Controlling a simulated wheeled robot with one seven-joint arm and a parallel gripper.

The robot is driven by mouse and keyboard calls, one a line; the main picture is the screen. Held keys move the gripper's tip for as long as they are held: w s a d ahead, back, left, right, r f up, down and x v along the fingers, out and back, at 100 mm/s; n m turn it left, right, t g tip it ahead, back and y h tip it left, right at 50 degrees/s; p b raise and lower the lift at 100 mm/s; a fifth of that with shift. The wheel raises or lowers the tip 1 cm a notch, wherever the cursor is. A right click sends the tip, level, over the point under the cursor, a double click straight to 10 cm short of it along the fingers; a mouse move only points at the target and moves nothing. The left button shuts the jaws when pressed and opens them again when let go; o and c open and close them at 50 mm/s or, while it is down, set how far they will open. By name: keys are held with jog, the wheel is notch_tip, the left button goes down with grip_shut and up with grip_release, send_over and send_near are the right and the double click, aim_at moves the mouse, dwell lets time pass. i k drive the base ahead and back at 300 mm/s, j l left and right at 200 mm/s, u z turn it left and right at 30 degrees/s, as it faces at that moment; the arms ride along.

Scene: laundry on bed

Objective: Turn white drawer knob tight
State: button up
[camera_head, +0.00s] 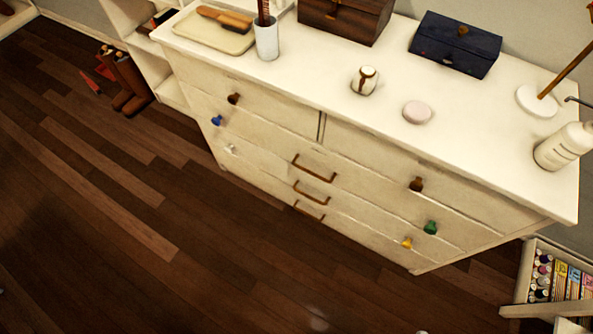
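The white drawer knob (231,149) is small and pale. It sits at the left end of a lower drawer on the cream dresser (265,140), below a blue knob (216,120) and a brown knob (233,98). It stands out little from the cream drawer front, and I cannot tell whether it is loose or tight. My gripper is not in view.
Other knobs are brown (416,184), green (430,227) and yellow (407,243) at the right. Metal handles (315,173) run down the middle. Boots (128,85) stand left of the dresser. A low shelf (530,270) stands at right. The wooden floor in front is clear.

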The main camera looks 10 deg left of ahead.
aim_at(228, 150)
jog(key=i+j+u, duration=0.15)
jog(key=u, duration=0.7)
jog(key=i+u, duration=0.8)
jog(key=i, duration=0.25)
jog(key=i+l, duration=0.15)
jog(key=i, duration=0.15)
jog(key=i+l, duration=0.1)
jog(key=i, duration=0.2)
